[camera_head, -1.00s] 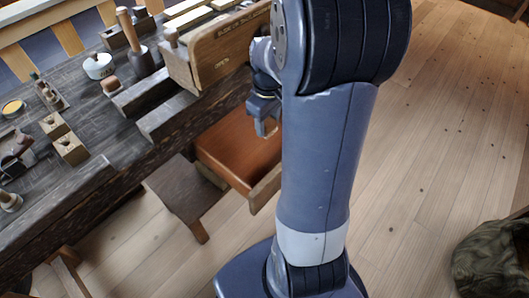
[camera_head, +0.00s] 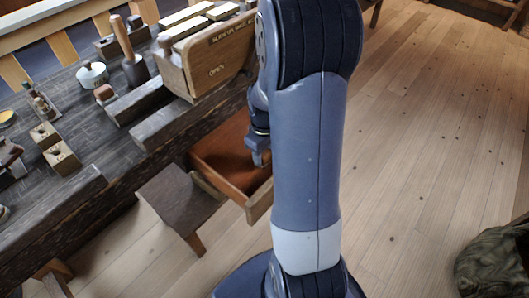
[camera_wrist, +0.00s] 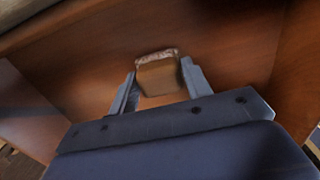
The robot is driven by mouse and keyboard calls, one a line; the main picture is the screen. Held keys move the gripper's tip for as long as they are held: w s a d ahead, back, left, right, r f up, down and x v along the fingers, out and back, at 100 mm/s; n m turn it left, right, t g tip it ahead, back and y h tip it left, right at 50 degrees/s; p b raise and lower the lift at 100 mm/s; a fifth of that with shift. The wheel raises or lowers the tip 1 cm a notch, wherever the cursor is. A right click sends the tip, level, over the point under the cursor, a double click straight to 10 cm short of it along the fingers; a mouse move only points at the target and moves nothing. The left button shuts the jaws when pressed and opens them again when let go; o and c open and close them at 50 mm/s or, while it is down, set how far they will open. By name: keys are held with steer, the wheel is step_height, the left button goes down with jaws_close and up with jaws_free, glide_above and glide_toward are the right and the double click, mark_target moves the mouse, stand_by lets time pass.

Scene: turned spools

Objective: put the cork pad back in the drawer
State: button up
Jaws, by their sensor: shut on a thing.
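The drawer (camera_head: 215,158) is pulled out from under the workbench, with a reddish-brown bare inside. My gripper (camera_head: 259,158) is over the drawer's opening near its right side in the head view. In the wrist view, my gripper (camera_wrist: 159,88) is shut on the cork pad (camera_wrist: 160,76), a small tan block with a pale, rough edge. The brown drawer floor and walls (camera_wrist: 235,62) lie behind and around it. I cannot tell whether the pad touches the drawer floor. In the head view the pad is not distinguishable at the fingertips.
The dark workbench (camera_head: 85,150) holds a wooden case with lettering (camera_head: 215,62), a mallet (camera_head: 128,45), a white pot (camera_head: 92,75) and small wooden blocks (camera_head: 60,158). A stool (camera_head: 180,200) stands close to the drawer's left. Open plank floor (camera_head: 420,130) lies to the right.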

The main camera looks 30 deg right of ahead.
mark_target(265, 152)
steer(key=shift+f, duration=0.2)
steer(key=o, duration=0.9)
steer(key=shift+o, duration=0.2)
step_height(265, 152, up, 12)
steer(key=p, duration=0.2)
steer(key=shift+r+p, duration=0.25)
steer(key=shift+p, duration=0.05)
